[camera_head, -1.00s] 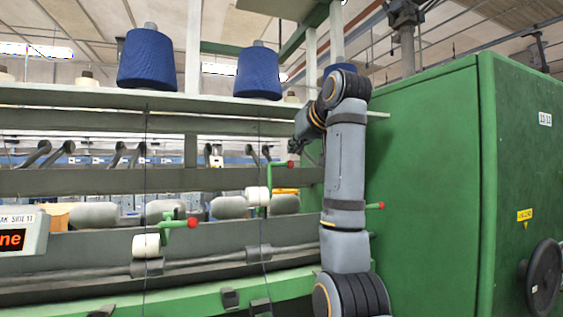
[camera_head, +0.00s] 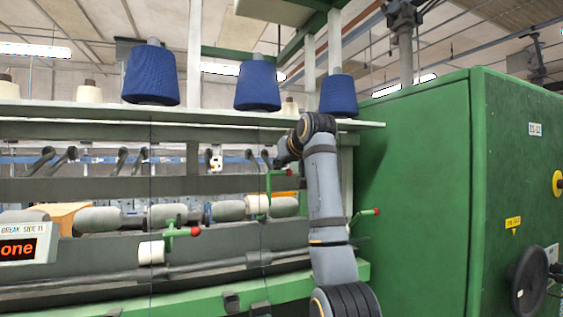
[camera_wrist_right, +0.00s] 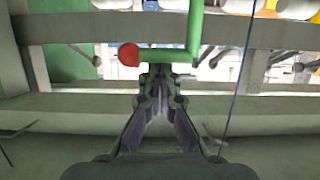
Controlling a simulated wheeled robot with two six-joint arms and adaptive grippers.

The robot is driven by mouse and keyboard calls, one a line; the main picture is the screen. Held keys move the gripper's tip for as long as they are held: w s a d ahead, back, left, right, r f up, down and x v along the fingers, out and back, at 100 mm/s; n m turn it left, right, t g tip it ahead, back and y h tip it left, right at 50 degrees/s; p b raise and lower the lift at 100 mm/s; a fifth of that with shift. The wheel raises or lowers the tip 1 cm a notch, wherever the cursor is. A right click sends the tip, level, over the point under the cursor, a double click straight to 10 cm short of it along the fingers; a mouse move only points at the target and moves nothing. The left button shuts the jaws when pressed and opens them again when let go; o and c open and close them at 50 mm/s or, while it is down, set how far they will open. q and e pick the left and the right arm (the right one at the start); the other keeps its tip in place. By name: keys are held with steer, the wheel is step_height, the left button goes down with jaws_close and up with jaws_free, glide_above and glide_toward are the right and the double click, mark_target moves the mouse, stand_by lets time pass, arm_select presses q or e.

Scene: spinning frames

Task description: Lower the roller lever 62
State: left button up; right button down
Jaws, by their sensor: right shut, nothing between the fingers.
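A raised green roller lever (camera_head: 268,183) stands beside a white roller (camera_head: 256,204) at the middle of the machine; its crossbar ends in a red knob (camera_head: 289,172). I cannot read a number on it. My right gripper (camera_head: 268,158) is by the top of this lever, partly hidden by its wrist. In the right wrist view, which is upside down, the shut, empty fingers (camera_wrist_right: 160,74) are at the lever's crossbar (camera_wrist_right: 165,55), with the red knob (camera_wrist_right: 129,54) to the left. I cannot tell whether they touch. My left gripper is not in view.
Another green lever (camera_head: 180,232) with a red knob lies low at left by a white roller (camera_head: 151,252). A third red knob (camera_head: 377,211) shows right of my arm. Blue yarn cones (camera_head: 257,86) stand on the shelf above. A green cabinet (camera_head: 420,190) fills the right.

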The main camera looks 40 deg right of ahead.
arm_select(q)
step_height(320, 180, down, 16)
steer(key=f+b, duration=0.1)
steer(key=b, duration=1.6)
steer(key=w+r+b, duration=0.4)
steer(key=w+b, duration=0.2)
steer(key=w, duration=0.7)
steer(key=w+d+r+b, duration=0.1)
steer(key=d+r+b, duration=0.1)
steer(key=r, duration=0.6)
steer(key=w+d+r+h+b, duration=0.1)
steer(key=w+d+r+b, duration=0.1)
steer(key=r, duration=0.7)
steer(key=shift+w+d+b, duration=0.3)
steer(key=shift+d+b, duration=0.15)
steer(key=shift+b, duration=0.05)
arm_select(e)
steer(key=s+a+f+t+h, duration=0.2)
steer(key=s+f+t, duration=0.6)
steer(key=f, duration=0.6)
steer(key=shift+s+a+f+t, duration=0.15)
steer(key=shift+s+f+t, duration=0.2)
steer(key=shift+s, duration=0.3)
